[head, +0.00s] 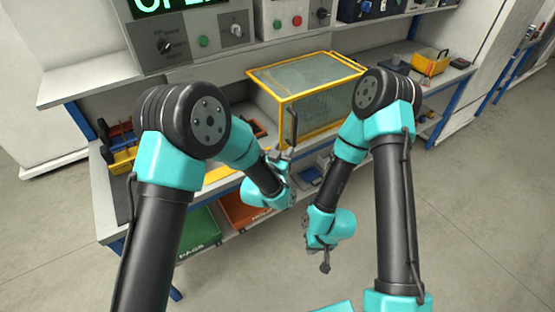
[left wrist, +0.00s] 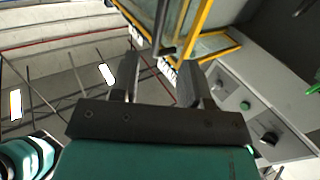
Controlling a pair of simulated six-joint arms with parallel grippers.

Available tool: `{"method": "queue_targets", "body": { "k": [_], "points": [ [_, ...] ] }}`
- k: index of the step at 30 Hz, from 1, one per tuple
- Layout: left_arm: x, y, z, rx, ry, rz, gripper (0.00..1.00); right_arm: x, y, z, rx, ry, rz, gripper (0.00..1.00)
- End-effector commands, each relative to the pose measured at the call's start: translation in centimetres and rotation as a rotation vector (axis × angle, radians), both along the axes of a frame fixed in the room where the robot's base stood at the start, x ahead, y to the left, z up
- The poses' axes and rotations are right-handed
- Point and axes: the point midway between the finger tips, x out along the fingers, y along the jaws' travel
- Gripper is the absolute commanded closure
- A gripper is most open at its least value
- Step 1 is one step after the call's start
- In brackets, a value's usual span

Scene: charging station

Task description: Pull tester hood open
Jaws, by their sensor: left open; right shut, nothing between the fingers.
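The tester hood (head: 310,76) is a yellow frame with clear panes on the bench, and it looks lowered. Its dark upright handle (head: 293,127) is at the front left corner. My left gripper (head: 281,158) is open just below and in front of the handle. In the left wrist view the handle (left wrist: 163,28) lines up with the gap between the open fingers (left wrist: 160,72); I cannot tell whether it is between them or just beyond. The yellow frame (left wrist: 199,30) is behind it. My right gripper (head: 325,266) is shut and empty, low in front of the bench.
Grey control panels (head: 189,42) stand on the shelf above. Yellow bins (head: 124,160) are at the bench's left end, and another yellow bin (head: 430,63) is at the right. Green and orange bins (head: 198,229) sit below. The floor in front is clear.

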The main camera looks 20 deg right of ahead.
Motion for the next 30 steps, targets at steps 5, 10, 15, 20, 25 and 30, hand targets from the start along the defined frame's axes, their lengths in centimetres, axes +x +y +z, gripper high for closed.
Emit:
{"method": "queue_targets", "body": {
  "k": [5, 10, 15, 20, 25, 30],
  "points": [
    [-2.2, 1.8, 0.0, 0.001, 0.001, 0.000, 0.58, 0.0, 0.0, 0.0, 0.000, 0.000, 0.000, 1.00],
    [-3.1, 2.5, 0.0, 0.001, 0.001, 0.000, 0.58, 0.0, 0.0, 0.0, 0.000, 0.000, 0.000, 1.00],
    [-3.2, 2.6, 0.0, 0.001, 0.001, 0.000, 0.58, 0.0, 0.0, 0.0, 0.000, 0.000, 0.000, 1.00],
    [-3.2, 2.6, 0.0, 0.000, 0.000, 0.000, 0.58, 0.0, 0.0, 0.0, 0.000, 0.000, 0.000, 1.00],
    [-3.2, 2.6, 0.0, 0.001, 0.001, 0.000, 0.58, 0.0, 0.0, 0.0, 0.000, 0.000, 0.000, 1.00],
    [-2.7, 4.3, -1.4, 0.020, 0.051, 0.018, 0.58, 0.0, 0.0, 0.0, 0.000, 0.000, 0.000, 1.00]
  ]
}}
